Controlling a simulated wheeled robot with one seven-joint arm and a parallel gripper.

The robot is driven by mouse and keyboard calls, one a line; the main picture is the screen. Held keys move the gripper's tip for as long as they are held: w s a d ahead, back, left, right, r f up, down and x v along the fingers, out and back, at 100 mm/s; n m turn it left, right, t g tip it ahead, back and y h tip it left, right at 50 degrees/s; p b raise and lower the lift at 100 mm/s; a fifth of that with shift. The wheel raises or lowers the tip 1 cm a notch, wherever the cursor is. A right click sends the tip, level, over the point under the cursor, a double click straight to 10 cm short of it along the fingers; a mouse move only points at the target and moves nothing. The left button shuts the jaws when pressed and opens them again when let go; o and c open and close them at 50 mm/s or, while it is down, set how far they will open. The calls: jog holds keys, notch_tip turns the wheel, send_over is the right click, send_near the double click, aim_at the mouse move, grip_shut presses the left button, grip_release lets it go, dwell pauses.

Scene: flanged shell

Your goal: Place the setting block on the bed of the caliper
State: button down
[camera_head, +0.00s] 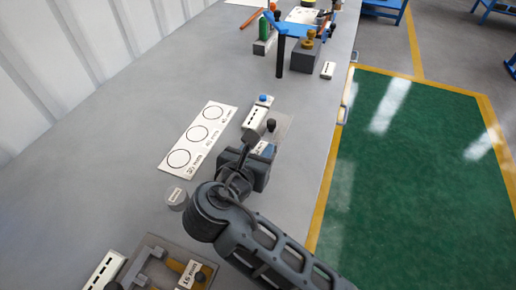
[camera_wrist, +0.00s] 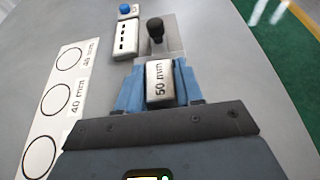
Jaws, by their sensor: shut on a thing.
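My gripper (camera_head: 258,166) is shut on a pale block marked "50 mm" (camera_wrist: 160,82), which looks like the setting block. In the wrist view its blue fingers (camera_wrist: 158,92) stand on either side of the block. Just beyond the block lies a grey plate with a black knob (camera_wrist: 155,30), seemingly the caliper's bed. A white unit with dark slots and a blue button (camera_wrist: 126,38) sits to its left. The head view also shows this plate (camera_head: 281,126) and white unit (camera_head: 256,118). I cannot tell whether the block touches the plate; its underside is hidden.
A white card with circles (camera_head: 198,138) lies left of the gripper. A small labelled grey cylinder (camera_head: 177,199) stands near it. A fixture with a "16 mm" label (camera_head: 190,275) is at the near edge. Several tools and blocks stand farther back. The table's right edge is close.

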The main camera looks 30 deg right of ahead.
jog(key=c, duration=0.7)
grip_release()
jog(key=shift+c, duration=0.2)
jog(key=v, duration=1.2)
